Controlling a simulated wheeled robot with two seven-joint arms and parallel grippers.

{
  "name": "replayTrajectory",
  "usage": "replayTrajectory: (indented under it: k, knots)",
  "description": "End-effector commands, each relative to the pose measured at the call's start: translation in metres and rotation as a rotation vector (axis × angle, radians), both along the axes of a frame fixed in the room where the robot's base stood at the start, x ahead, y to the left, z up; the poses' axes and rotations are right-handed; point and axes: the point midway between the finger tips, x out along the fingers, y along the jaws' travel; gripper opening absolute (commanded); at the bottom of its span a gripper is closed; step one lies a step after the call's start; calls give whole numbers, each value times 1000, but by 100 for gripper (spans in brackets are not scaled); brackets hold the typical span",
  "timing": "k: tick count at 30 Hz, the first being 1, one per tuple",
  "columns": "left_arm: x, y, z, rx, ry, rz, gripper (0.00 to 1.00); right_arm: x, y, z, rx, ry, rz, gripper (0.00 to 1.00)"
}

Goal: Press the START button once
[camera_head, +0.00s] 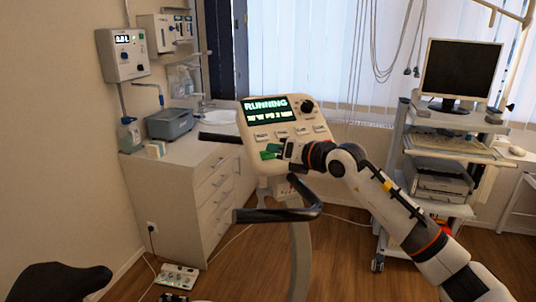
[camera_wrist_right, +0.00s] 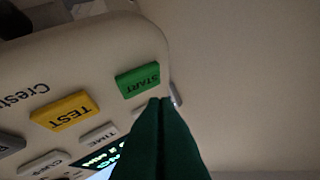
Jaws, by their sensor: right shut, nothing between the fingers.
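The green START button (camera_wrist_right: 138,80) shows in the right wrist view near the edge of the pale exercise-bike console (camera_head: 312,118). My right gripper (camera_wrist_right: 161,102) has its dark green fingers shut together with nothing between them. In the wrist view its tips show just beside the lower edge of the START button; I cannot tell whether they touch. In the head view the right gripper is at the lower left part of the console and partly hides the buttons there. The console screen (camera_head: 268,110) is lit and reads RUNNING. My left gripper is not in view.
A yellow TEST button (camera_wrist_right: 65,110) and a grey TIME button (camera_wrist_right: 98,134) lie near START. Black handlebars (camera_head: 272,214) stick out below the console. A cart with a monitor (camera_head: 460,70) stands right; a drawer cabinet (camera_head: 200,195) stands left.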

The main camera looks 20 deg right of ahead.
Motion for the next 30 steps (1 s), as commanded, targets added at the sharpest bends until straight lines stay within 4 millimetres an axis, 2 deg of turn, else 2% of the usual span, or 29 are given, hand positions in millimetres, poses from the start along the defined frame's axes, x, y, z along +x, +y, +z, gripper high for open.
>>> replayTrajectory:
  k: [11, 24, 30]
  knots:
    - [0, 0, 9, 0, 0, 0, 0, -23, -2, 30, -2, -1, 0, 0]
    - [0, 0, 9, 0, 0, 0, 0, -26, -3, 34, -1, 0, -1, 0]
    - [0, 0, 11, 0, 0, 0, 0, -34, -4, 45, -1, -2, 0, 0]
